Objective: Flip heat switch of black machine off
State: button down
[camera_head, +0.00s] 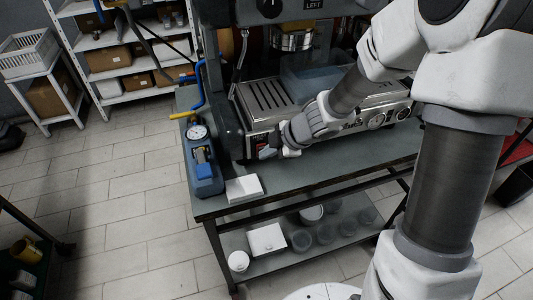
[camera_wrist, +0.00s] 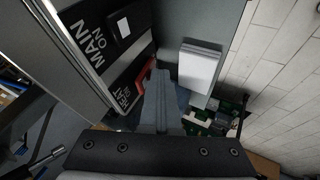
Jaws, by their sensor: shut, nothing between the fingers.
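The black machine (camera_head: 238,120) stands on a dark table, with its metal front facing the near side. In the wrist view its dark switch panel (camera_wrist: 88,38) shows a MAIN ON label, a black switch (camera_wrist: 122,25) and a HEAT label (camera_wrist: 125,93). A red part (camera_wrist: 148,65), apparently the heat switch, sits beside the HEAT label, partly hidden behind my fingers. My gripper (camera_head: 266,153) is at the lower left corner of the machine's front. In the wrist view my gripper (camera_wrist: 160,75) is shut and empty, its tips close to the red part; I cannot tell whether they touch.
The lower shelf (camera_head: 315,245) holds jars and a white box. Shelving (camera_head: 125,50) stands behind; tiled floor is open at left.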

jog(key=shift+r+p, duration=0.9)
jog(key=shift+p, duration=0.05)
